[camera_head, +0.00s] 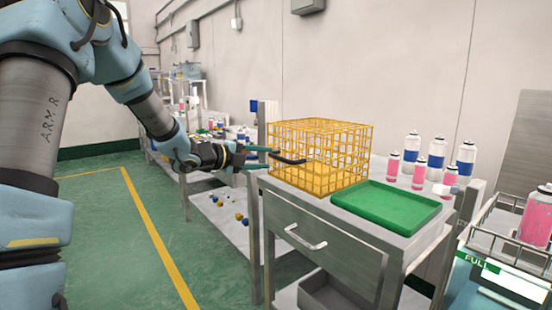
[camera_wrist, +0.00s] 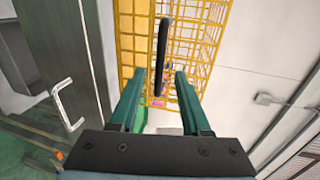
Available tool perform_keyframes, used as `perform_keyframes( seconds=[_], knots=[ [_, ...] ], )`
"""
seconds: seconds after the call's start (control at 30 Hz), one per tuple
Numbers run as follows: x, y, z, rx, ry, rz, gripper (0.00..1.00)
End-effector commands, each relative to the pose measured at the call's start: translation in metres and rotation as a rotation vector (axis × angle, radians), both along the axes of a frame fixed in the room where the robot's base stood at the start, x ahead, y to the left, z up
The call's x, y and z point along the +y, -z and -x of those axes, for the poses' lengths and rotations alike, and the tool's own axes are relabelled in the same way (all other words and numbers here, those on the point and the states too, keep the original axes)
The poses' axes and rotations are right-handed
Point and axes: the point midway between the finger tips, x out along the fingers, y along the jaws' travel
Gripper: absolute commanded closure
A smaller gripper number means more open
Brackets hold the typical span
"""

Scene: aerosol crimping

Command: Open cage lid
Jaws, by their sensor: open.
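The yellow wire cage (camera_head: 345,145) stands on the metal cabinet, and its top looks closed. A black bar handle (camera_head: 288,158) sits on the side of the cage facing my gripper. My gripper (camera_head: 266,159) is open at the left of the cage, with its green fingers pointing at the handle. In the wrist view, the handle (camera_wrist: 162,50) lies upright between the two fingers of my gripper (camera_wrist: 160,74), its lower end near the fingertips. Contact with the handle cannot be told. The cage mesh (camera_wrist: 205,35) lies behind it.
A green tray (camera_head: 387,206) lies right of the cage on the cabinet (camera_head: 320,225), which has a drawer handle (camera_head: 305,238). Several pink and blue-white cans (camera_head: 436,156) stand behind the tray. A rack with cans (camera_head: 537,215) is at the right. Open floor (camera_head: 110,230) lies at left.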

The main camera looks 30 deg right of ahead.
Motion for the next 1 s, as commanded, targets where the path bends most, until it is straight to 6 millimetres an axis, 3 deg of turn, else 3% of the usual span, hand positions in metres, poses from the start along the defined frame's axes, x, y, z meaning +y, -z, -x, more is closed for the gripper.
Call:
perform_keyframes(
  seconds=[0.1, 0.33, 0.77, 1.0],
  knots=[
    [-0.023, 0.004, -0.004, 0.003, 0.001, 0.001, 0.53],
    [-0.054, 0.011, -0.01, 0.003, 0.0, 0.001, 0.53],
    [-0.063, 0.014, -0.012, 0.002, -0.004, -0.001, 0.53],
    [-0.063, 0.014, -0.012, 0.003, -0.003, -0.001, 0.79]
  ],
)
